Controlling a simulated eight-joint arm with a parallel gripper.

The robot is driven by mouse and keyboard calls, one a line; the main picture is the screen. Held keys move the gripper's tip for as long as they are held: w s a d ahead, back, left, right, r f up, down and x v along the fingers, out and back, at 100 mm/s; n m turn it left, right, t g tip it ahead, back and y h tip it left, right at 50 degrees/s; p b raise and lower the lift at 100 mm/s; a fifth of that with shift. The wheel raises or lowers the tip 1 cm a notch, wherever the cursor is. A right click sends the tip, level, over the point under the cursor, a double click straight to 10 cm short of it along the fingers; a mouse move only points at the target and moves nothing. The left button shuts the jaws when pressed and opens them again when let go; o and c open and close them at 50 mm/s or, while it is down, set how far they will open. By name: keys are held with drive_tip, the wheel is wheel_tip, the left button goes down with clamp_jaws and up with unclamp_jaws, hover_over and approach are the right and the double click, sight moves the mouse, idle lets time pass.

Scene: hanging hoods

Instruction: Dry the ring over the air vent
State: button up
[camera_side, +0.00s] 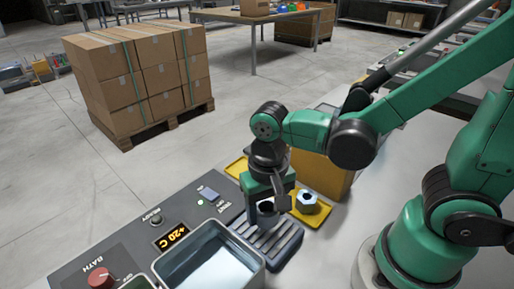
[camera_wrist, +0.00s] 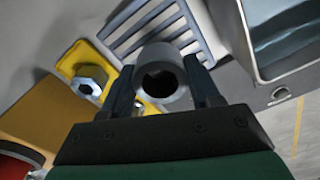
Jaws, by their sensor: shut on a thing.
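A grey ring (camera_wrist: 178,88) with a dark hole is between the two fingers of my gripper (camera_wrist: 161,74) in the wrist view. My gripper (camera_side: 267,206) is shut on the ring. In the side view, it points down over the slatted dark grey air vent (camera_side: 284,244), and the ring (camera_side: 266,207) is partly hidden by the fingers. The vent's slats (camera_wrist: 128,27) show behind the ring in the wrist view. I cannot tell the exact gap between ring and vent.
A metal nut (camera_side: 306,201) sits on a yellow tray (camera_side: 324,213) right of the vent, with a yellow block (camera_side: 325,174) behind. A liquid-filled metal bath (camera_side: 258,266) stands at front left. A control panel (camera_side: 128,250) reads +20 C.

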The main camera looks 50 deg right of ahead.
drive_tip(key=shift+d, duration=0.4)
idle(0.4)
drive_tip(key=shift+a, duration=0.2)
idle(2.7)
drive_tip(key=shift+a, duration=0.2)
drive_tip(key=shift+d, duration=0.15)
idle(0.6)
drive_tip(key=shift+d, duration=0.25)
drive_tip(key=shift+a, duration=0.15)
idle(0.6)
drive_tip(key=shift+a, duration=0.25)
drive_tip(key=shift+r, duration=0.15)
idle(0.5)
drive_tip(key=shift+r, duration=2.35)
